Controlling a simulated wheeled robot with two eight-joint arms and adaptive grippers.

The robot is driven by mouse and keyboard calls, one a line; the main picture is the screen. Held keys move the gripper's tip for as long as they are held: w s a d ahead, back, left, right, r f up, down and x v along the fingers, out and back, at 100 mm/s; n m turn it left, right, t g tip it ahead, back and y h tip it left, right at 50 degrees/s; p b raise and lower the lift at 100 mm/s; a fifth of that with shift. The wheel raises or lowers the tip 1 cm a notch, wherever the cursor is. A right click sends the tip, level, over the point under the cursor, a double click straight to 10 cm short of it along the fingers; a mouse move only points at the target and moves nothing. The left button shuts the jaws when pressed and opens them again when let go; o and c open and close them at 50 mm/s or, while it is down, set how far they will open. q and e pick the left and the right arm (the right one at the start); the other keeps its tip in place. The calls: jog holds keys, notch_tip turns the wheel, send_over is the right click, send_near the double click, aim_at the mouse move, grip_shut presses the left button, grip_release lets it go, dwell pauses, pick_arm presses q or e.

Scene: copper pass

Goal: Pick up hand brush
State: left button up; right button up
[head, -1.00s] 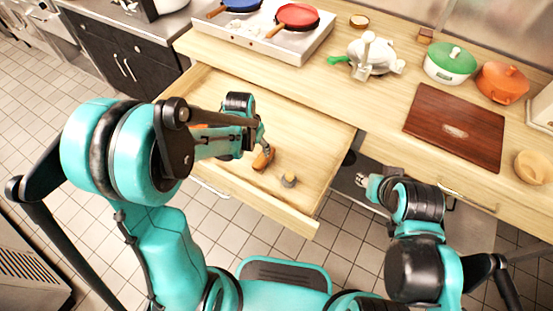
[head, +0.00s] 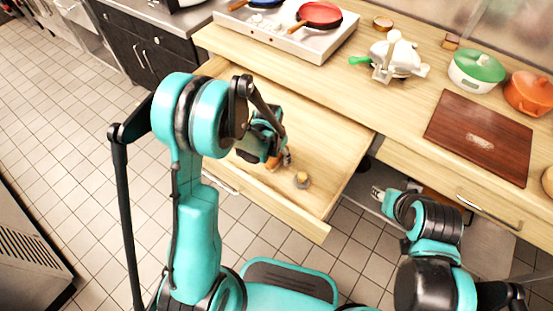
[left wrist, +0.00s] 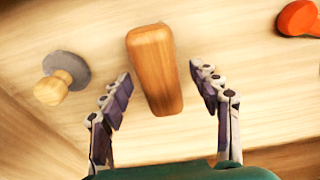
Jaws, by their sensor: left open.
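In the left wrist view a brown wooden piece (left wrist: 154,70), which looks like the hand brush's handle, lies in the open drawer. No bristles show. My left gripper (left wrist: 160,76) is open, with one finger on each side of the piece and a gap at both. In the head view the wooden piece (head: 286,158) is partly hidden by my left gripper (head: 280,152), which is down inside the drawer. My right gripper (head: 378,193) is low in front of the counter, away from the drawer; its jaws are too small to read.
The drawer (head: 335,150) also holds a grey disc with a wooden knob (head: 302,180). An orange-red item (left wrist: 300,18) shows at the wrist view's edge. On the counter stand a stove with pans (head: 300,40), a cutting board (head: 480,138), and green (head: 476,70) and orange (head: 528,92) pots.

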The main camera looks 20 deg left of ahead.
aim_at(276, 154)
pick_arm(q)
jog(key=shift+r, duration=0.1)
jog(key=c, duration=1.4)
jog(key=shift+r+p, duration=0.35)
jog(key=shift+r, duration=0.3)
notch_tip(276, 154, up, 3)
jog(key=shift+p, duration=0.8)
jog(key=s+d+r+p, duration=0.3)
jog(key=d+r, duration=0.3)
jog(key=d, duration=0.5)
jog(key=shift+d+r, duration=0.15)
jog(key=shift+r, duration=0.2)
